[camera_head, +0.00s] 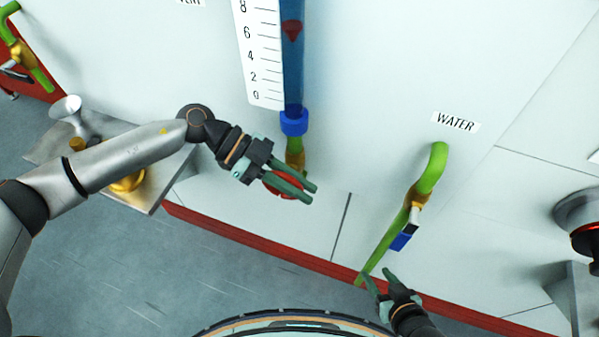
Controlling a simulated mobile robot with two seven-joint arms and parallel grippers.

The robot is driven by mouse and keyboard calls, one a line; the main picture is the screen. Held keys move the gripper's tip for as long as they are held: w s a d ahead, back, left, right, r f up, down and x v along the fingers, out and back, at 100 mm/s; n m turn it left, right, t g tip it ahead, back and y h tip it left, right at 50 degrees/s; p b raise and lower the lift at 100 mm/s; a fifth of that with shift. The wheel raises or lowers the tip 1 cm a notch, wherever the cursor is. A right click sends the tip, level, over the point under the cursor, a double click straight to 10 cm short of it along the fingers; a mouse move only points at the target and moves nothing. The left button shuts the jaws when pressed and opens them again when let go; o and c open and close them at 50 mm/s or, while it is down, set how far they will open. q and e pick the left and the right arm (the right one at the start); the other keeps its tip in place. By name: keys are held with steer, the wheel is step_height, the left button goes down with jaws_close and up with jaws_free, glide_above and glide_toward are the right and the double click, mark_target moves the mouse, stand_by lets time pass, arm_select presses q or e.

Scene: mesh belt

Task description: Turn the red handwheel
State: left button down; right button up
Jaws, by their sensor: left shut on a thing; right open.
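The red handwheel (271,188) sits low on the white panel, below the blue fitting of the level gauge. Only a little of its red rim shows, because my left gripper (311,193) covers most of it. The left gripper's fingers lie across the wheel and are shut on it. My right gripper (378,275) is low in the view, to the right of the wheel and apart from it. It is open and empty, close to the lower end of the green water pipe.
The green pipe (430,172) with a blue-handled valve (401,240) stands under the WATER label (456,122). The gauge scale (259,50) is above the wheel. A metal stand (143,195) is at left, and a grey fixture (580,215) is at the right edge.

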stand_by(0.3)
arm_select(q)
steer(key=c, duration=0.9)
jaws_free()
steer(key=shift+o, duration=0.2)
steer(key=shift+w+a+r, duration=0.1)
steer(key=shift+w+a, duration=0.05)
steer(key=shift+a, duration=0.15)
steer(key=w+a+b, duration=0.2)
steer(key=w+a, duration=0.1)
steer(key=a, duration=0.9)
steer(key=shift+w+r+b, duration=0.15)
steer(key=shift+w+b, duration=0.25)
steer(key=shift+d, duration=0.1)
